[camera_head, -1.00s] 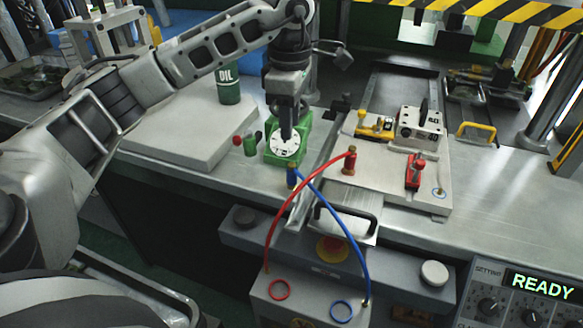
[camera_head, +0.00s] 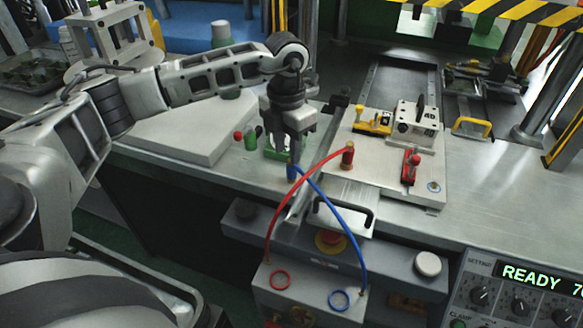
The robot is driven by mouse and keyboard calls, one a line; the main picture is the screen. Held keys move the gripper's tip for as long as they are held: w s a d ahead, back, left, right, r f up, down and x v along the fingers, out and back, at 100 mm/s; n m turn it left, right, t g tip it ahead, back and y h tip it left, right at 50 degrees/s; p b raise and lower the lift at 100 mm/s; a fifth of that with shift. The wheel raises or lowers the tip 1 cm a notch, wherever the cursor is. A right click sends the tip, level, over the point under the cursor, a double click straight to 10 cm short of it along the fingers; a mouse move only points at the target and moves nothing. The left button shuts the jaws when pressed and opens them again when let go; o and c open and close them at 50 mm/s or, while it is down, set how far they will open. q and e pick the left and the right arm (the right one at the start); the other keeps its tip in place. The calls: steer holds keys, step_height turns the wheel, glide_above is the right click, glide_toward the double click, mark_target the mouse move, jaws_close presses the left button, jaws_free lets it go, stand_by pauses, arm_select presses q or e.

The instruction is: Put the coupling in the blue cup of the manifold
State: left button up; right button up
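The blue cup looks empty. My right gripper is not in view.
A red coupling (camera_head: 348,156) with a red hose (camera_head: 285,195) stands on the pale plate (camera_head: 375,180). Open table lies at right.

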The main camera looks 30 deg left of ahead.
mark_target(291, 168)
arm_select(q)
steer(key=shift+w+d+f+p, duration=0.15)
steer(key=shift+f+p, duration=0.2)
steer(key=shift+f, duration=1.3)
steer(key=shift+w+d+f+p, duration=0.15)
steer(key=shift+f+p, duration=0.2)
steer(key=shift+f, duration=1.25)
jaws_close()
